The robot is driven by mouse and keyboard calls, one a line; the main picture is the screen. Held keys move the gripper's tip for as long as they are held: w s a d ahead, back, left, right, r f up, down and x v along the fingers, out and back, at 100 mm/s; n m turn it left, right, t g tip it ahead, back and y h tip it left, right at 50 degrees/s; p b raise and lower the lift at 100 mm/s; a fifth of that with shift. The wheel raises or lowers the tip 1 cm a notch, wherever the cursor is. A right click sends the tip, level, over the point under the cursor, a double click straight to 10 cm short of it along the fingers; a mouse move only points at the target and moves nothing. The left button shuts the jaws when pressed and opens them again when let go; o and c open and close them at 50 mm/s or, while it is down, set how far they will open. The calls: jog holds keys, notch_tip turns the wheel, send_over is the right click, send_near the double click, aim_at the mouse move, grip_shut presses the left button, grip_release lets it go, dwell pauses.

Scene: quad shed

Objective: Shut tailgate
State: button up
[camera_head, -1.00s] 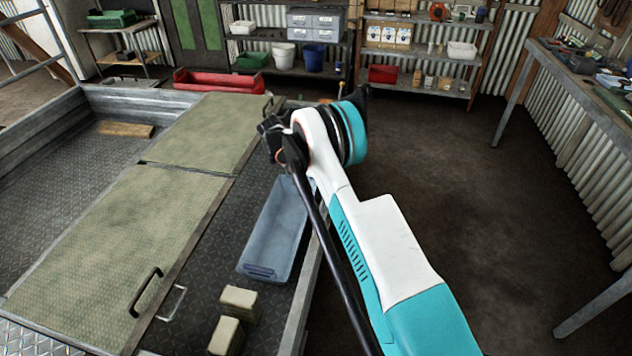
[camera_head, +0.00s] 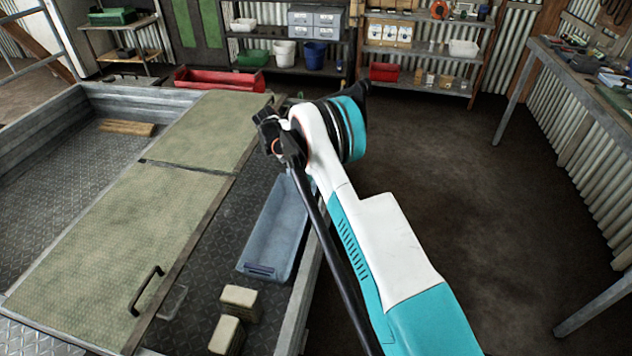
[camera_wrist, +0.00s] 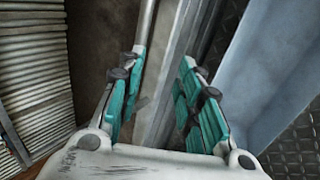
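The trailer bed (camera_head: 35,185) fills the left of the head view, with low metal walls at its back and left. A bright tread-plate strip (camera_head: 22,338) lies at the bottom left corner, mostly cut off; I cannot tell whether it is the tailgate. My gripper (camera_wrist: 162,60) shows in the wrist view with its teal-padded fingers apart. A grey metal side rail (camera_wrist: 166,85) runs below and between them. I cannot tell whether they touch it.
Green panels (camera_head: 110,245) with a black handle (camera_head: 147,290) lie across the bed. A blue tray (camera_head: 276,230) and two pale blocks (camera_head: 238,302) stand inside the right wall. A red tray (camera_head: 218,79) and shelves (camera_head: 420,54) are behind. The floor (camera_head: 430,150) right of the trailer is clear.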

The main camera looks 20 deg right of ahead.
jog(key=v, duration=0.9)
jog(key=shift+s+r, duration=0.15)
jog(key=shift+r, duration=0.15)
jog(key=shift+r, duration=0.1)
